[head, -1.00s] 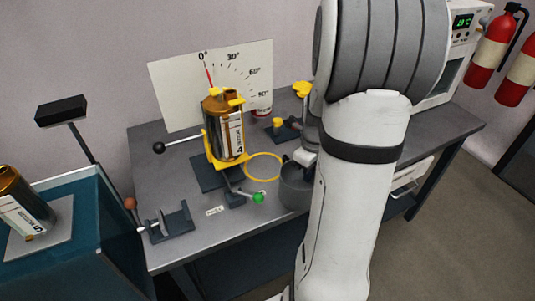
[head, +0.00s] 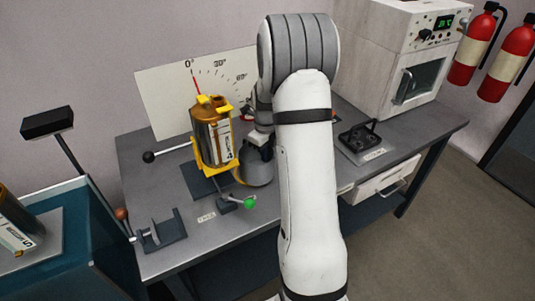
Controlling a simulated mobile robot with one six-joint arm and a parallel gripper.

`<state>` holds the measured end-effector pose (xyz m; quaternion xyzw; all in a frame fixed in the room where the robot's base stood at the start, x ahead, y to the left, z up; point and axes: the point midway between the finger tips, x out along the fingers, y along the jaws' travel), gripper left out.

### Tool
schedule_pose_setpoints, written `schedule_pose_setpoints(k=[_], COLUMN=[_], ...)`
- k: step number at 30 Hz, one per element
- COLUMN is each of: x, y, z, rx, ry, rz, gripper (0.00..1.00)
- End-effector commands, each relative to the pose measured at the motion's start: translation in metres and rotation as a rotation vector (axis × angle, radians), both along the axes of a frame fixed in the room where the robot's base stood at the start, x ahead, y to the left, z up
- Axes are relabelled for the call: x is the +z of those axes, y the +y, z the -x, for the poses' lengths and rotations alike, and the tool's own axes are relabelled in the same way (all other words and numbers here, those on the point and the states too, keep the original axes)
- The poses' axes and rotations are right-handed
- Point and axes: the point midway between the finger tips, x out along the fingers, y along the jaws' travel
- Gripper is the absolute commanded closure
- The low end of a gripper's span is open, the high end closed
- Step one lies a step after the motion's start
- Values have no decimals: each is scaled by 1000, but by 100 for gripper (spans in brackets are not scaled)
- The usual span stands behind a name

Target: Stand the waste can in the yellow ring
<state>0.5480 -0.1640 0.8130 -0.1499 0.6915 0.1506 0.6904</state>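The waste can (head: 255,172), a dark grey round can, is upright at the yellow ring (head: 237,177) on the bench. Only a short yellow arc shows at its left; the can hides the rest. I cannot tell whether its base touches the bench or is slightly above it. My gripper (head: 259,141) is at the can's upper rim and appears shut on it; my arm partly covers the fingers.
A brown canister (head: 212,138) in a yellow tilting holder stands just left of the can. A green-tipped valve (head: 249,202) lies close in front. A grey bracket (head: 163,231) is front left; a white oven (head: 391,65) stands back right. Free bench shows near the front.

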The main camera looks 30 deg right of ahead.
Motion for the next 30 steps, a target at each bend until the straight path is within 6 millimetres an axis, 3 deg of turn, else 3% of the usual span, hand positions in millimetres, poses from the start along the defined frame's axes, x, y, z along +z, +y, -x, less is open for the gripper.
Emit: schedule_pose_setpoints(k=[12,20,30], x=[-10,-9,-2], y=[0,1,1], z=[0,0,-1], rx=[1,2,2], ry=[-1,-1,-3], rz=[0,0,1], gripper=[100,75,74])
